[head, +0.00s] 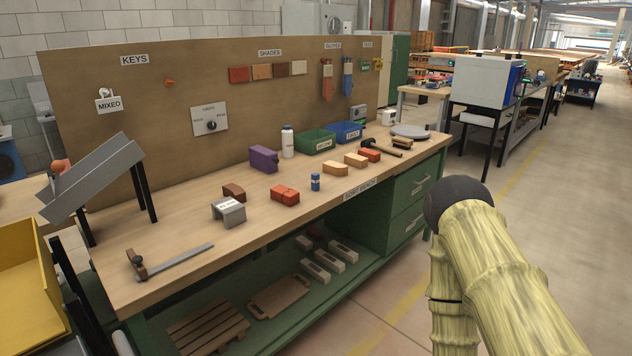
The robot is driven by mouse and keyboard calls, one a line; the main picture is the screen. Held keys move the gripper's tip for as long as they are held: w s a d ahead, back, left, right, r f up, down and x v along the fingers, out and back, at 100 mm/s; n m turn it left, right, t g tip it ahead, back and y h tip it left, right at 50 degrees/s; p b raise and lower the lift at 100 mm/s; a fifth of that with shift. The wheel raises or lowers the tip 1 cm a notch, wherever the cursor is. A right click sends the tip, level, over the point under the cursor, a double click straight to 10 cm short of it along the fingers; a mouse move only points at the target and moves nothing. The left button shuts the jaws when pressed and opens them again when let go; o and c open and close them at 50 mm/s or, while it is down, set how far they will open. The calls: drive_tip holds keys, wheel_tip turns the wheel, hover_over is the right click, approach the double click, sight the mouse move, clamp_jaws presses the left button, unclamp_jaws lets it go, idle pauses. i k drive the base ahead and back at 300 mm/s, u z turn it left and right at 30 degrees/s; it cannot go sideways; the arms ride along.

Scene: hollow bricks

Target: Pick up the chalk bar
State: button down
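Nothing in the head view can be surely made out as the chalk bar. Several pale, whitish bars (331,261) lie on the green lower shelf of the bench; I cannot tell whether one of them is it. My arm shows at the right, in front of the floor beside the bench. My gripper is not in view, so its hold cannot be seen.
The aisle floor (545,180) at right is clear.

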sight(315, 176)
drive_tip(key=z, duration=2)
drive_tip(key=i, duration=2.15)
drive_tip(key=u, duration=3.5)
drive_tip(key=i, duration=0.3)
